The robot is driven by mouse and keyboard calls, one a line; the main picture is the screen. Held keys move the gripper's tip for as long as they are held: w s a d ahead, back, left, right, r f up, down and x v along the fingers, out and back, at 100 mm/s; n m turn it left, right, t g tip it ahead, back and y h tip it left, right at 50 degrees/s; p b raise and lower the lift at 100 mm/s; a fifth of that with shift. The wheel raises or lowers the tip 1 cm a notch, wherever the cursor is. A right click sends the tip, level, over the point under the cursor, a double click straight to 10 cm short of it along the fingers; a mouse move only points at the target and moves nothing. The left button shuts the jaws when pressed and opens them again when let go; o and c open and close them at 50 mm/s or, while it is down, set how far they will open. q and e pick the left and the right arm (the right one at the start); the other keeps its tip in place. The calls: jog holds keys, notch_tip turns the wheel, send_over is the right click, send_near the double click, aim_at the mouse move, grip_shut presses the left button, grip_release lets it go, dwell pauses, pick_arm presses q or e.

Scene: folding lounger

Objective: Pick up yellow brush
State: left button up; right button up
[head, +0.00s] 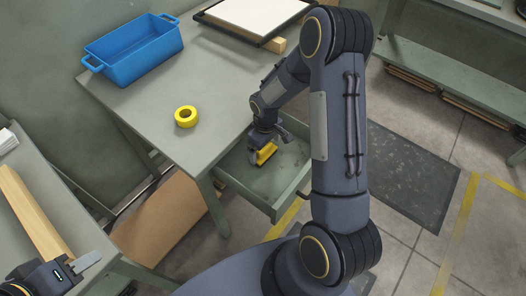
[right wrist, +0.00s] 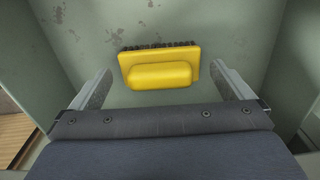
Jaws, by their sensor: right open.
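The yellow brush (head: 265,153) lies in the open drawer (head: 290,190) under the table, with its dark bristles showing in the right wrist view (right wrist: 160,72). My right gripper (head: 266,142) reaches down into the drawer over the brush. In the right wrist view its two fingers (right wrist: 164,80) are open, one on each side of the brush, with gaps between them and it. My left gripper (head: 86,262) is at the lower left by the side table, only partly in view, and its opening is unclear.
A blue bin (head: 133,50) and a yellow tape roll (head: 186,117) stand on the table (head: 150,100). The drawer walls surround the brush. A wooden plank (head: 32,215) lies on the left table. A cardboard sheet (head: 160,218) leans below.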

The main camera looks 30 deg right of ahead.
notch_tip(320, 180, down, 2)
jog(key=shift+f, duration=0.2)
jog(key=c, duration=0.8)
jog(key=shift+r, duration=0.15)
jog(key=shift+r, duration=0.6)
jog(key=s+a+r, duration=0.2)
jog(key=s+r, duration=0.2)
jog(key=s+a+r, duration=0.1)
jog(key=s+r, duration=0.2)
jog(key=s, duration=0.1)
jog(key=s+a+r, duration=0.2)
jog(key=s+r, duration=0.2)
jog(key=s, duration=0.1)
jog(key=shift+a+r+b, duration=0.3)
jog(key=shift+b, duration=0.05)
